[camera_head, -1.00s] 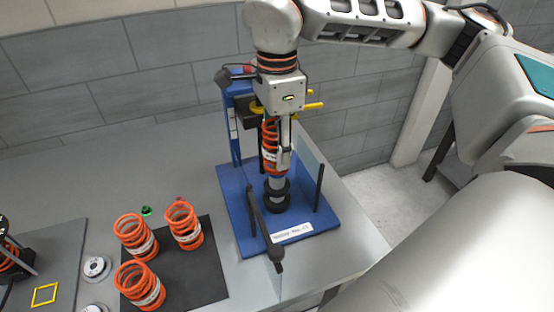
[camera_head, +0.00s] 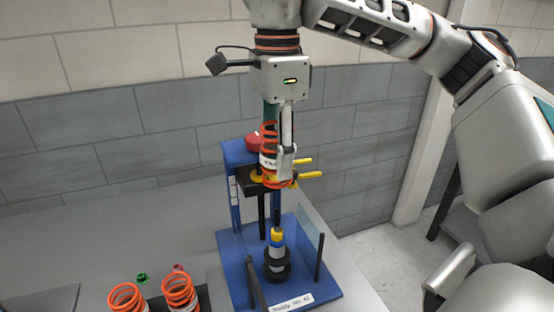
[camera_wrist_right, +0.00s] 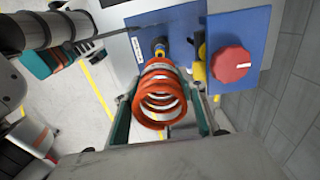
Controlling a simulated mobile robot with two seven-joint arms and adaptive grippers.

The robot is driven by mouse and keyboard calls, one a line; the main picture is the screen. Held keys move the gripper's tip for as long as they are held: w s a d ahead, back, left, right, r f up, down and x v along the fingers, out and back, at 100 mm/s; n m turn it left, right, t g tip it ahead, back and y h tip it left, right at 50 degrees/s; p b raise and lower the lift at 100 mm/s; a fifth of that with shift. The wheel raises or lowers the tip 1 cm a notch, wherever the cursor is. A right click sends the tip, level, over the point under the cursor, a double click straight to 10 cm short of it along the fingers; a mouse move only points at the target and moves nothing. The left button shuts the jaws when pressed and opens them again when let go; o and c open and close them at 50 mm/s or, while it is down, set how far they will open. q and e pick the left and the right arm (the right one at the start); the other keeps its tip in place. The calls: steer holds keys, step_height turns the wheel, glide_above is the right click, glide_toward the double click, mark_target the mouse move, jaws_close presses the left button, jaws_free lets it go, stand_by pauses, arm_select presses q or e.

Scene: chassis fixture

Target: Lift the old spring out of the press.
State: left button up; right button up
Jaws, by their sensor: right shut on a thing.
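The old spring (camera_head: 268,158) is an orange coil with a white label band. My right gripper (camera_head: 281,155) is shut on it and holds it upright, in the head view in front of the press's upper part. The wrist view shows the spring (camera_wrist_right: 160,98) between the two fingers. The blue press (camera_head: 238,265) stands on the bench. A damper with a yellow top and blue body (camera_head: 277,246) stands upright in a black ring seat (camera_head: 277,266) on its base, clear below the spring. My left gripper is not in view.
Yellow-handled clamps (camera_head: 304,168) and a red knob (camera_wrist_right: 230,65) are close beside the held spring. A clear guard panel (camera_head: 308,245) and black posts stand on the press base. Two other orange springs (camera_head: 180,290) are at the lower left.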

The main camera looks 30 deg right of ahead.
steer(key=shift+f, duration=0.1)
steer(key=shift+f+b, duration=1.65)
steer(key=shift+f, duration=2.95)
